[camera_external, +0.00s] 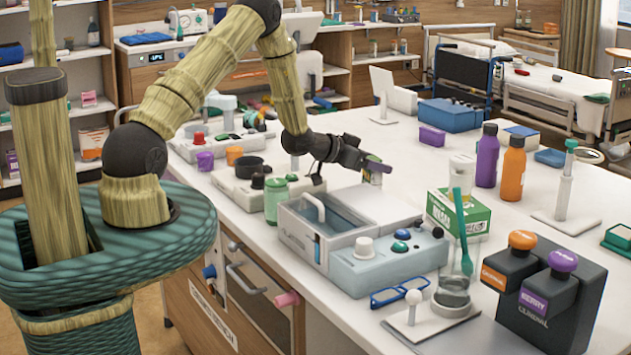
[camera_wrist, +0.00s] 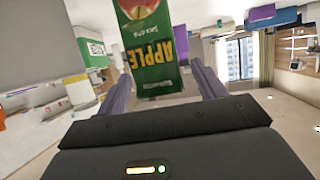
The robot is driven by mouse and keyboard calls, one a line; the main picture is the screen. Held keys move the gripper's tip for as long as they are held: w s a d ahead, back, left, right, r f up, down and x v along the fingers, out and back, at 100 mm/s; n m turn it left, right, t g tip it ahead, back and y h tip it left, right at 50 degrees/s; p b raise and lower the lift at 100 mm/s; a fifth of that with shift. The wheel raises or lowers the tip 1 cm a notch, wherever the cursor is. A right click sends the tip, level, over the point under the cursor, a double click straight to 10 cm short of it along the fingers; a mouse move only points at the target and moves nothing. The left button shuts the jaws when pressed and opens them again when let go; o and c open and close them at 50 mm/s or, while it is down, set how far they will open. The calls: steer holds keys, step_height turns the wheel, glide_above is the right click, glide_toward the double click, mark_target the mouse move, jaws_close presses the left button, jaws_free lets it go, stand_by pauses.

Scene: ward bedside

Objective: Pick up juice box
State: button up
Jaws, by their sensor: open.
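The juice box (camera_wrist: 155,55) is a green carton with a red apple picture and the word APPLE, which reads upside down in the wrist view. It stands between the two purple-grey fingers of my gripper (camera_wrist: 163,82), with a visible gap on the right side and a narrower one on the left. My gripper is open. In the external view my gripper (camera_external: 374,164) is over the white counter, behind the grey machine. Only a small part of the box (camera_external: 373,178) shows there under the fingers; the rest is hidden. I cannot tell whether a finger touches it.
The white counter (camera_external: 420,165) holds several things. A grey machine with a clear tray (camera_external: 345,215) stands in front of my gripper. A purple bottle (camera_external: 487,157), an orange bottle (camera_external: 512,170) and a green-and-white carton (camera_external: 456,214) stand to the right. A blue case (camera_external: 447,116) is behind.

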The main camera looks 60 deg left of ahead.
steer(key=c, duration=1.5)
steer(key=shift+r, duration=0.1)
step_height(320, 180, up, 10)
steer(key=shift+f+b, duration=0.1)
steer(key=shift+b, duration=0.65)
